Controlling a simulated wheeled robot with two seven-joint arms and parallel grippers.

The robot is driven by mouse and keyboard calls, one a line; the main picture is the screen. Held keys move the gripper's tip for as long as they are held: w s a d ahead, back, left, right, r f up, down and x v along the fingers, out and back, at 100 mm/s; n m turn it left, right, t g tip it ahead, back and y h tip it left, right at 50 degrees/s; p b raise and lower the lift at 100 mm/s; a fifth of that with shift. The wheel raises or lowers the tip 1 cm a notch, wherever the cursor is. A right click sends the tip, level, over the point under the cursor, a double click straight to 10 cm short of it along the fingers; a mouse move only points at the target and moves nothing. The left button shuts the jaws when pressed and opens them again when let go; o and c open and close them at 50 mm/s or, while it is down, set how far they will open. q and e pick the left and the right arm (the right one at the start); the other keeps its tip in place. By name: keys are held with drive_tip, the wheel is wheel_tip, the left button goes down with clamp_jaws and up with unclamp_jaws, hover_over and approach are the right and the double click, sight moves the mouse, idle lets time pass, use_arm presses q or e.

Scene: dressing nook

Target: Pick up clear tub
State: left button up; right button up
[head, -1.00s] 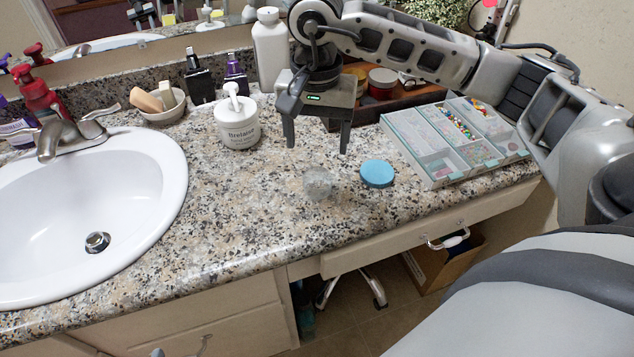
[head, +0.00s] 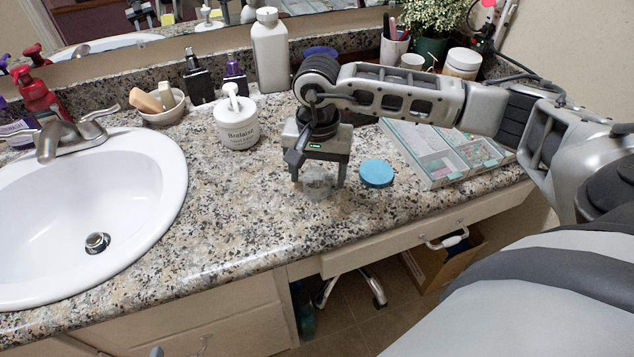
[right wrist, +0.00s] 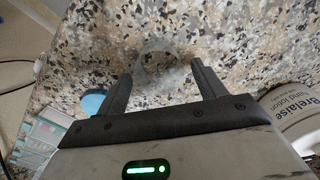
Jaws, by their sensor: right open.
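The clear tub (head: 319,186) is a small, see-through round container standing on the granite counter. My right gripper (head: 318,184) is open and pointing down right at the tub, with one finger on each side of it in the head view. In the right wrist view the tub (right wrist: 163,66) shows just beyond and between the fingertips of the gripper (right wrist: 162,78). I cannot tell whether the fingers touch it. My left gripper does not show.
A blue round lid (head: 376,173) lies just right of the tub. A compartment box (head: 432,172) is farther right, partly behind my arm. A white pump jar (head: 237,124) stands to the left, near the sink (head: 50,215). The counter in front is clear.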

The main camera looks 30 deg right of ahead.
drive_tip(key=c, duration=1)
drive_tip(key=shift+c, duration=0.2)
drive_tip(key=shift+r, duration=0.1)
